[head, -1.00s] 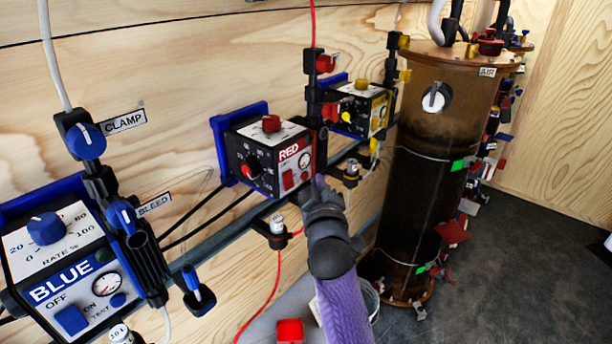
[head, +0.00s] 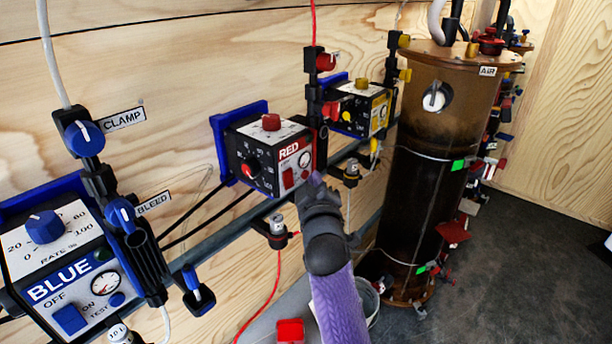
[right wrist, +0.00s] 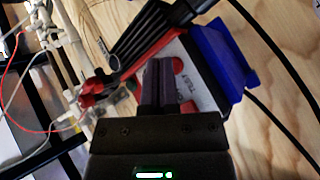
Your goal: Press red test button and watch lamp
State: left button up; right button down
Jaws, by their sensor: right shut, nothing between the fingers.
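The RED control box (head: 262,150) is on the wooden wall, with a red top knob, a black dial, a red switch (head: 288,178) and a small gauge (head: 304,159). My right gripper (head: 314,181) is at the lower right of its front face and hides part of the test button area. In the right wrist view its shut, empty fingers (right wrist: 158,84) lie over the box's white panel (right wrist: 201,92), beside red buttons and the TEST lettering. I cannot tell whether the fingertips touch the button. The lamp is too small to tell whether it is lit. My left gripper is not in view.
A BLUE control box (head: 75,265) with clamp and bleed valves is at the left. A YELLOW-marked box (head: 362,108) is behind the red one. A tall brown cylinder (head: 430,170) stands to the right. Tubes and a rail run along the wall.

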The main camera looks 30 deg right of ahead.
jog(key=shift+w+a, duration=0.1)
jog(key=shift+w, duration=0.25)
dwell(0.6)
jog(key=shift+s, duration=0.1)
jog(key=shift+s+d+r+p, duration=0.15)
jog(key=shift+s+d+p, duration=0.05)
jog(key=shift+s+p, duration=0.2)
jog(key=shift+s, duration=0.2)
jog(key=shift+d, duration=0.1)
jog(key=s+p, duration=0.1)
jog(key=s+d+p, duration=0.1)
jog(key=s, duration=0.1)
jog(key=s+d+p, duration=0.1)
jog(key=shift+s, duration=0.35)
